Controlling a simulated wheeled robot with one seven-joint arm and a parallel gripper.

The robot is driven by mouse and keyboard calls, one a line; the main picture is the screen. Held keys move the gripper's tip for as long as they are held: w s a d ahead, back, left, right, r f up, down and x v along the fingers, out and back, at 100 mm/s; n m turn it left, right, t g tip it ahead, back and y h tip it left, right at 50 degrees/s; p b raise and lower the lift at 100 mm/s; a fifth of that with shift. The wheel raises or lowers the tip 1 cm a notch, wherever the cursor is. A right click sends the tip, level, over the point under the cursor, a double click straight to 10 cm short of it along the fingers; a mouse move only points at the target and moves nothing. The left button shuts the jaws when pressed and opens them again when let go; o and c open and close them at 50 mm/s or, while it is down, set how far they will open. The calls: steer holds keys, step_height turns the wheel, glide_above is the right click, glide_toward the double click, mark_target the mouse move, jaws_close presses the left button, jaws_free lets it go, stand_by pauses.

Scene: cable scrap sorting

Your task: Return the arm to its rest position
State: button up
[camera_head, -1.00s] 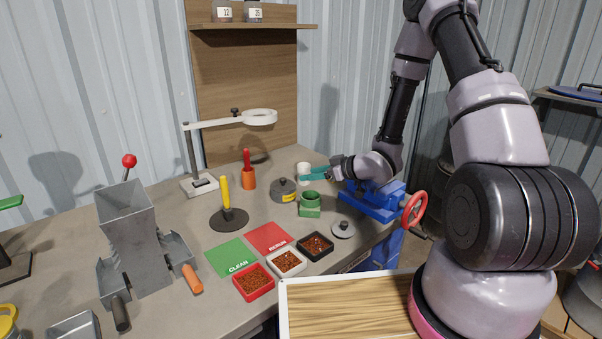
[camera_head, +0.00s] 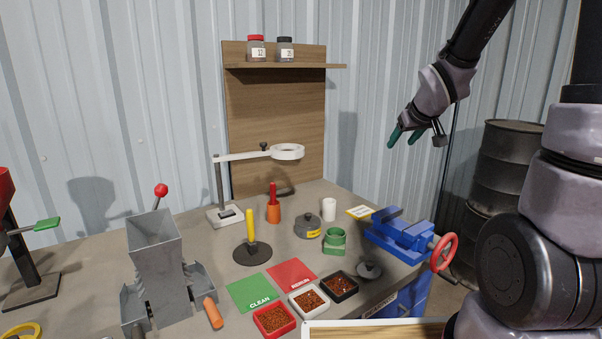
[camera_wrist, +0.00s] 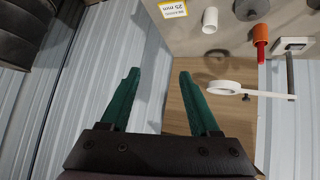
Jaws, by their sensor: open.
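My gripper (camera_head: 404,137) is raised in the air at the upper right of the head view, above and behind the blue vise (camera_head: 398,232). Its two green fingers are apart with nothing between them. In the wrist view the open fingers (camera_wrist: 158,98) point toward the wall and the wooden back panel. The arm is folded up at the right side, clear of the bench.
Dark barrels (camera_head: 503,170) stand at the right. A shelf (camera_head: 285,66) with two jars is behind.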

steer(key=s+a+r+m+g+y, duration=0.1)
steer(key=s+r+m, duration=0.2)
steer(key=s, duration=0.8)
steer(key=s+a+r+m+g, duration=0.1)
steer(key=s+r+m, duration=0.2)
steer(key=s+r, duration=0.5)
steer(key=s, duration=0.4)
steer(key=shift+s+a+y, duration=0.25)
steer(key=shift+a+y, duration=0.05)
steer(key=shift+y, duration=0.1)
